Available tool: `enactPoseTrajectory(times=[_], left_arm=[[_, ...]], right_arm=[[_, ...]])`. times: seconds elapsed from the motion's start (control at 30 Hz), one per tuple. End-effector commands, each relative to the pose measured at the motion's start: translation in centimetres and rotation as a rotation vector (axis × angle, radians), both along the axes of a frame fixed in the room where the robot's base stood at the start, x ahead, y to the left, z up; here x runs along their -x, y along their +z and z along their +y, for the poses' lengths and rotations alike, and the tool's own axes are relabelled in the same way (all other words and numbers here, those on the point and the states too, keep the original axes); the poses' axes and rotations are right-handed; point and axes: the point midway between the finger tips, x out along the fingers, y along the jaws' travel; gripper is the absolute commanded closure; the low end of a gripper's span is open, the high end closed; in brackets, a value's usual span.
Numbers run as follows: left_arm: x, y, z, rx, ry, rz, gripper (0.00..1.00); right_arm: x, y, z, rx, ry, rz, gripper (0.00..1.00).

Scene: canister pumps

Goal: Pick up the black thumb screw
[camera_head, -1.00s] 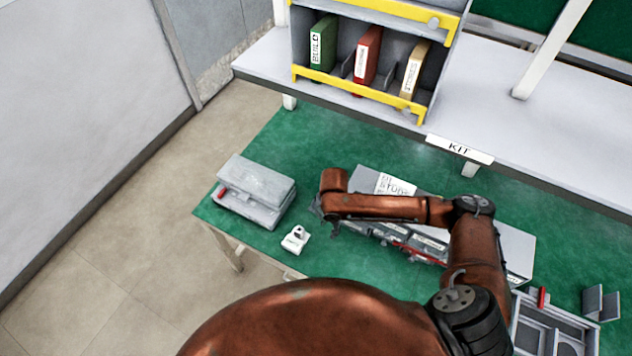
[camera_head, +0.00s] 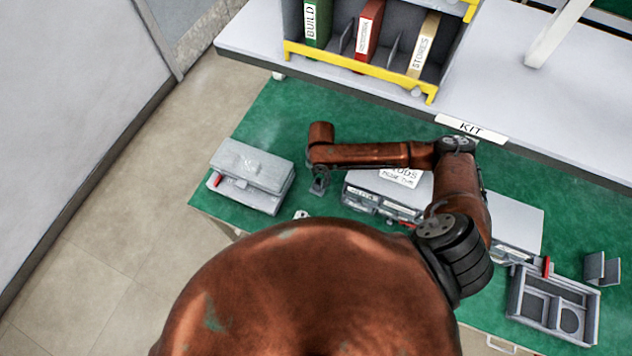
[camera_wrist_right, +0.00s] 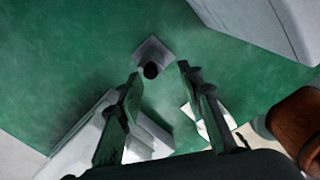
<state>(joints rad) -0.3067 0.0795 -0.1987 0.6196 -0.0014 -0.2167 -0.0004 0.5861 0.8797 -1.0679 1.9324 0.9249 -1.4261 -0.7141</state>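The black thumb screw (camera_wrist_right: 151,70) shows in the right wrist view as a small dark round shape at the near edge of a small grey block (camera_wrist_right: 153,48) on the green mat. My right gripper (camera_wrist_right: 157,72) is open and empty, with its two fingers apart on either side of the screw in that view. I see no contact between fingers and screw. In the head view my right gripper (camera_head: 319,187) points down between the grey case and the grey drawer cabinet. The screw cannot be made out there. My left gripper is not in view.
A grey case (camera_head: 250,168) stands left of the gripper and the drawer cabinet (camera_head: 515,222) to its right. A divided grey tray (camera_head: 530,300) is at front right. The mat behind the case is clear.

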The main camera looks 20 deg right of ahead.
Motion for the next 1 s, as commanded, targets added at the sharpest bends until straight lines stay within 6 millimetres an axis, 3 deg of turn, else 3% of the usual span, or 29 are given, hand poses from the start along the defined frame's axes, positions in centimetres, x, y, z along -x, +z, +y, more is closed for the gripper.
enactPoseTrajectory(times=[0.2, 0.43, 0.6, 0.83, 1.0], left_arm=[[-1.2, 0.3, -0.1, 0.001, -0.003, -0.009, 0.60], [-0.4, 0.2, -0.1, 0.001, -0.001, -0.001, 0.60], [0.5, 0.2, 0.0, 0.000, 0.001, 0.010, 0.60], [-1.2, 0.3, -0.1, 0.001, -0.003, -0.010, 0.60], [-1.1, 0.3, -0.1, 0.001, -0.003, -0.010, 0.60]], right_arm=[[-0.5, -2.3, 0.2, 0.001, 0.004, 0.000, 0.66], [-0.4, -2.5, 0.0, 0.001, 0.001, -0.001, 0.66], [-0.5, -2.5, 0.2, 0.000, 0.004, -0.002, 0.77], [-0.5, -2.5, 0.2, 0.000, 0.005, -0.002, 0.93], [-0.5, -2.5, 0.2, 0.000, 0.005, -0.002, 1.00]])
